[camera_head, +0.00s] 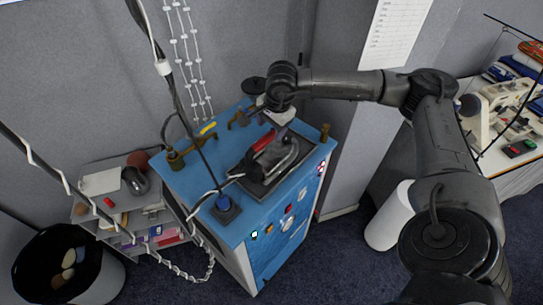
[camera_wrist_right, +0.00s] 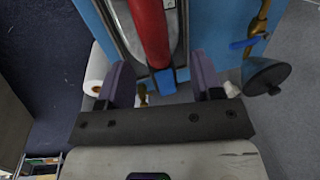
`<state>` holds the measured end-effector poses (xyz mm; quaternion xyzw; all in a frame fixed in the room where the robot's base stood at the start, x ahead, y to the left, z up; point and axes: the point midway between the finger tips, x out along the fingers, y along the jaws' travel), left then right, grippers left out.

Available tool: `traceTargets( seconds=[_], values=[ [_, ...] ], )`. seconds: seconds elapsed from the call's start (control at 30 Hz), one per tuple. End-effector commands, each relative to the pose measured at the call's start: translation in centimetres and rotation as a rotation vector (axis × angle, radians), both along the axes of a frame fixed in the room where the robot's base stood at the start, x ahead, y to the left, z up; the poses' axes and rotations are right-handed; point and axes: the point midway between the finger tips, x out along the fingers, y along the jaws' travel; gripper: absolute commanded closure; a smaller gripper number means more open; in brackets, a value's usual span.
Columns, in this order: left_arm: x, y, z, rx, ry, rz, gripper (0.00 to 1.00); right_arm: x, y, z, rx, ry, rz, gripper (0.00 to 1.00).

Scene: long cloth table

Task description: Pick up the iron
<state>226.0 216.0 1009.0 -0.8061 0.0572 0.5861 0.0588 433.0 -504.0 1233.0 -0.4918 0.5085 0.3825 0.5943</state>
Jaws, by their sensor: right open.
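The iron (camera_head: 283,158) rests on a dark plate on top of the blue cabinet. It has a red handle (camera_head: 263,142) and a grey metal body. My right gripper (camera_head: 277,120) is just above and behind the iron in the head view. In the right wrist view, my open fingers (camera_wrist_right: 163,82) are spread to either side of the near end of the red handle (camera_wrist_right: 150,30), which has a blue tip. I cannot tell how far the fingers are above the handle. My left gripper is not in view.
A shelf unit (camera_head: 150,215) and a dark bin (camera_head: 95,285) stand at the left. A sewing table (camera_head: 520,175) is at the right.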

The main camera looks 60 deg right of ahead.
Motion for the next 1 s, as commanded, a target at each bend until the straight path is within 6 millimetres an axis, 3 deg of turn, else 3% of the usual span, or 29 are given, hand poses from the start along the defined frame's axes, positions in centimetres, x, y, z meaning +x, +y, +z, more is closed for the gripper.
traceTargets(
  seconds=[0.4, 0.77, 1.0],
  values=[
    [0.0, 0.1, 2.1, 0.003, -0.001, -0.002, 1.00, 0.6, 0.3, -4.3, 0.003, 0.001, -0.002, 0.40],
    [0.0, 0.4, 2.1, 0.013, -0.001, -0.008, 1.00, 0.7, 0.2, -5.2, 0.001, 0.000, 0.000, 0.40],
    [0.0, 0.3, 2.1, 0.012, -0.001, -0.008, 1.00, 0.7, 0.2, -5.2, 0.001, 0.000, -0.001, 0.61]
  ],
)
